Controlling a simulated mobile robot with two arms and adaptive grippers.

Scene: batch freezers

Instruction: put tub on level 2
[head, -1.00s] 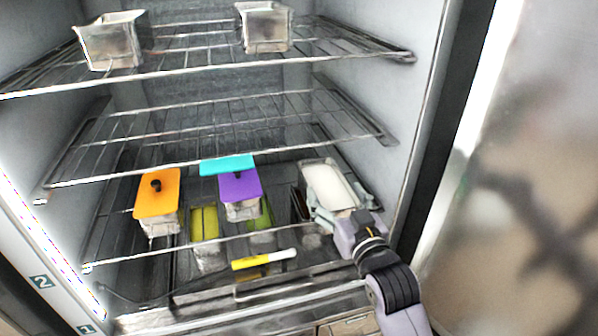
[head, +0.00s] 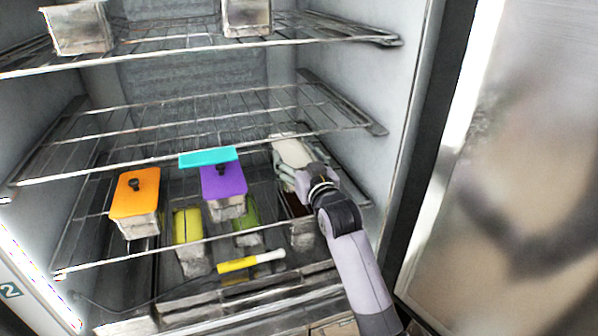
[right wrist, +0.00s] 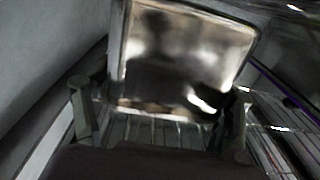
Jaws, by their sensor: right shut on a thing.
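My right gripper (head: 300,182) is shut on a metal tub with a white filling (head: 293,150). It holds the tub at the right side of the lower wire shelf (head: 100,263), below the middle shelf. In the right wrist view, the tub's shiny wall (right wrist: 185,50) sits between the fingers, with wire bars beneath it. I cannot tell whether the tub touches the shelf. A label reading 2 (head: 10,291) is on the left frame, near the lower shelf's height. My left gripper is not in view.
On the lower shelf are tubs with an orange lid (head: 135,192) and a purple lid (head: 223,180), and a teal lid (head: 208,157) behind. Yellow and green tubs and a yellow-white marker (head: 250,262) show below. The middle shelf (head: 190,125) is empty. The open door (head: 500,180) stands right.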

